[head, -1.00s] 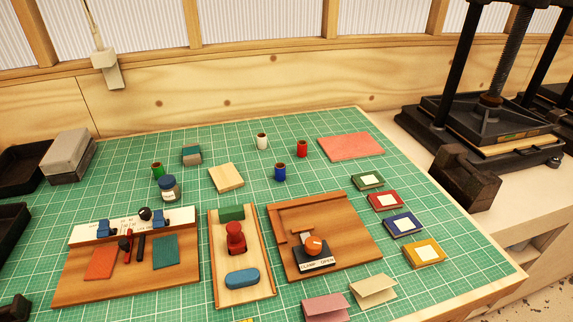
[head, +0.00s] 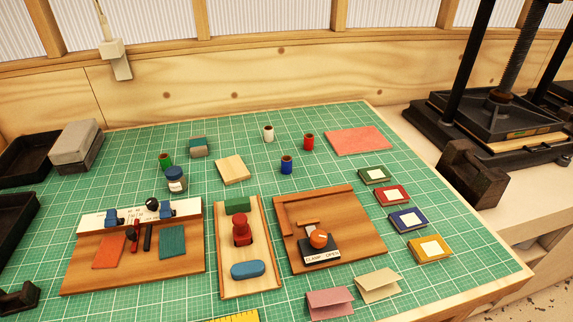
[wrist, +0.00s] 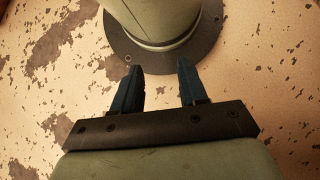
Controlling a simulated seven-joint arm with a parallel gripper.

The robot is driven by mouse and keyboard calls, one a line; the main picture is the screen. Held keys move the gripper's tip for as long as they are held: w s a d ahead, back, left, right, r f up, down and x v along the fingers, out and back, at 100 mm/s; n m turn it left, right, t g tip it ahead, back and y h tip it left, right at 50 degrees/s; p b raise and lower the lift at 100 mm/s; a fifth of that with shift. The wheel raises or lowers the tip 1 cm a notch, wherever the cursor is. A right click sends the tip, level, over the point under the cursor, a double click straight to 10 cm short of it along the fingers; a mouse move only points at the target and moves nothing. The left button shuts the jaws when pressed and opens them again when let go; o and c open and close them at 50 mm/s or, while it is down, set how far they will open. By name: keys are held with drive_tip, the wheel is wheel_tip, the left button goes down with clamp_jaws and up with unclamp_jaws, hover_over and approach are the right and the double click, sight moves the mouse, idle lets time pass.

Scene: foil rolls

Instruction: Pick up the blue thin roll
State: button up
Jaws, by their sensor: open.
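The blue thin roll (head: 286,166) stands upright on the green cutting mat (head: 330,175), behind the wooden clamp board. A red roll (head: 308,142) and a white roll (head: 268,134) stand behind it, and a green roll (head: 166,162) stands to the left beside a jar. My gripper (wrist: 162,85) shows only in the wrist view, with two dark blue fingers apart and nothing between them. It is over a worn, speckled floor, away from the rolls. No part of it shows in the head view.
The clamp board (head: 355,235) lies in front of the blue roll, and a wooden block (head: 233,169) lies to its left. Small colored books (head: 408,220) line the right side. A black press (head: 490,115) stands at the back right. Mat around the blue roll is clear.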

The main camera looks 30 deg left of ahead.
drive_tip(key=shift+o, duration=0.4)
drive_tip(key=o, duration=0.3)
drive_tip(key=shift+o, duration=0.2)
